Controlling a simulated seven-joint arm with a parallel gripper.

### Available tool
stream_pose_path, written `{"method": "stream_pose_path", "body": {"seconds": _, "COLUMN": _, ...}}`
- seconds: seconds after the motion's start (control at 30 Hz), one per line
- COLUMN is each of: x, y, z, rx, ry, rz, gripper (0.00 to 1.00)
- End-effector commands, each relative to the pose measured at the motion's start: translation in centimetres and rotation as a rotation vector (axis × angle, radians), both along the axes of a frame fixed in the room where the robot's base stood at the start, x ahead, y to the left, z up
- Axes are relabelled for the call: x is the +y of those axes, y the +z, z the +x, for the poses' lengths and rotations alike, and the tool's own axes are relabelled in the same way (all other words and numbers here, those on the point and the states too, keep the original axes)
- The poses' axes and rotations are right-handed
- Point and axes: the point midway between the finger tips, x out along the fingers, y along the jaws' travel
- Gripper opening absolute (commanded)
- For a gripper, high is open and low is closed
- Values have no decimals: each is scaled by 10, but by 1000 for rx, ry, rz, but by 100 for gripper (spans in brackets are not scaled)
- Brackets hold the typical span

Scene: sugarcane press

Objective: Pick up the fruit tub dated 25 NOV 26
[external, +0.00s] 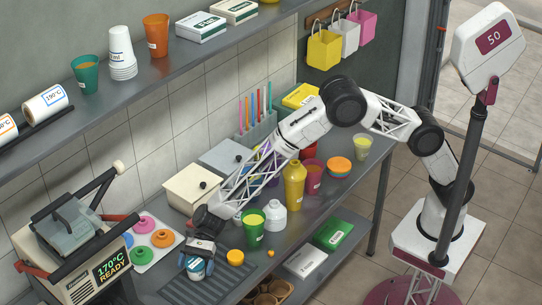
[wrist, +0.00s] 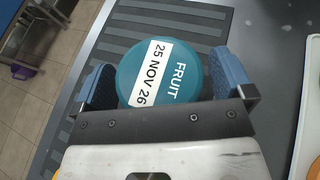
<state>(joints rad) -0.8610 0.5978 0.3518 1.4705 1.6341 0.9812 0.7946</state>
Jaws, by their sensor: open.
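In the external view the tub (external: 196,269) stands on the counter at the front left, partly hidden by my gripper. My gripper (wrist: 160,85) is open, with one blue finger pad on each side of the lid. A small gap shows on the right side; the left pad is very close to the lid, and I cannot tell if it touches. In the external view my gripper (external: 197,258) points down over the tub.
A dark ribbed mat (external: 215,285) lies under and beside the tub. A green cup (external: 253,229), an orange-topped tub (external: 235,257) and a white bottle (external: 275,216) stand to the right. A heat sealer (external: 85,250) reading "170°C READY" stands at the left.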

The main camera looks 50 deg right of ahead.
Motion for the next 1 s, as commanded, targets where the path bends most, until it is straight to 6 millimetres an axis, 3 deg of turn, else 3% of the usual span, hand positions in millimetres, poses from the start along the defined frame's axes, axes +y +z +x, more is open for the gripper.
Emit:
{"method": "stream_pose_path", "body": {"seconds": 0.2, "x": 0, "y": 0, "z": 0, "rx": 0, "ry": 0, "rz": 0, "gripper": 99}}
{"method": "stream_pose_path", "body": {"seconds": 0.57, "x": 0, "y": 0, "z": 0, "rx": 0, "ry": 0, "rz": 0, "gripper": 45}}
{"method": "stream_pose_path", "body": {"seconds": 1.0, "x": 0, "y": 10, "z": 0, "rx": -2, "ry": 0, "rz": 2, "gripper": 44}}
